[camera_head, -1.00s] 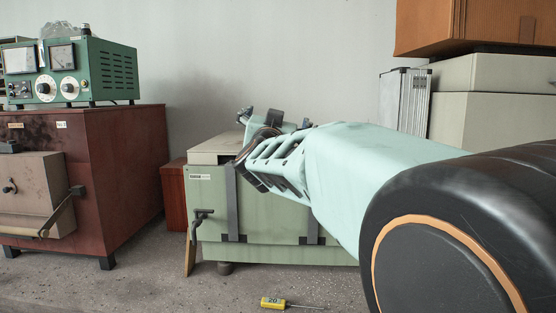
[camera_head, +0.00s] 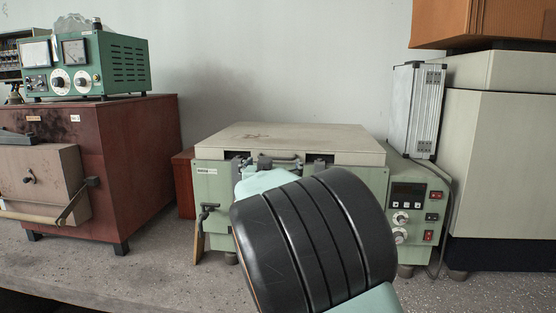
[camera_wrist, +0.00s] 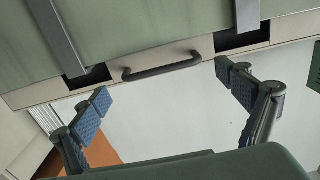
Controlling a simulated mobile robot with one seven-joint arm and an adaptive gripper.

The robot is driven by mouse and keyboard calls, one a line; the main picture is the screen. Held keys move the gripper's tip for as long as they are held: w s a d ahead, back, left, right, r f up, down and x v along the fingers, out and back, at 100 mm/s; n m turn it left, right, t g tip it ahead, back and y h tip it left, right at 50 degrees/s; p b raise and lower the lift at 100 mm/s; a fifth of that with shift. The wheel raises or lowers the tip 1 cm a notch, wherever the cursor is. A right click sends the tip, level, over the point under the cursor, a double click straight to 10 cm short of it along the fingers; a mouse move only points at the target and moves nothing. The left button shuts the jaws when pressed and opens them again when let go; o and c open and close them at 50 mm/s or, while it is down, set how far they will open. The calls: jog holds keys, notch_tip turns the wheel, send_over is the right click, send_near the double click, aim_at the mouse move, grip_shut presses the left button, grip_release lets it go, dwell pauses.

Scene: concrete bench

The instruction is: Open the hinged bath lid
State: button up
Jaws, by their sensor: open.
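The bath is a pale green cabinet (camera_head: 215,183) at mid-bench in the head view. Its flat cream lid (camera_head: 300,136) lies closed on top. A dark bar handle (camera_wrist: 162,67) sits on the lid's front edge between two dark recesses; it also shows in the head view (camera_head: 284,160). My gripper (camera_wrist: 162,84) is open and empty, with its two blue-padded fingers spread on either side of the handle. The fingers look apart from the handle; the depth gap is hard to tell. In the head view my arm covers the bath's front middle and most of the gripper.
A control panel (camera_head: 409,197) with display and knobs is at the bath's right. A silver case (camera_head: 415,108) stands behind it beside a large pale cabinet (camera_head: 490,165). A dark red cabinet (camera_head: 145,165) carrying a green meter unit (camera_head: 122,66) stands left. Bench is clear front left.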

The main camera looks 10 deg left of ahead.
aim_at(276, 158)
jog(key=shift+w+d, duration=0.1)
jog(key=shift+w, duration=2.35)
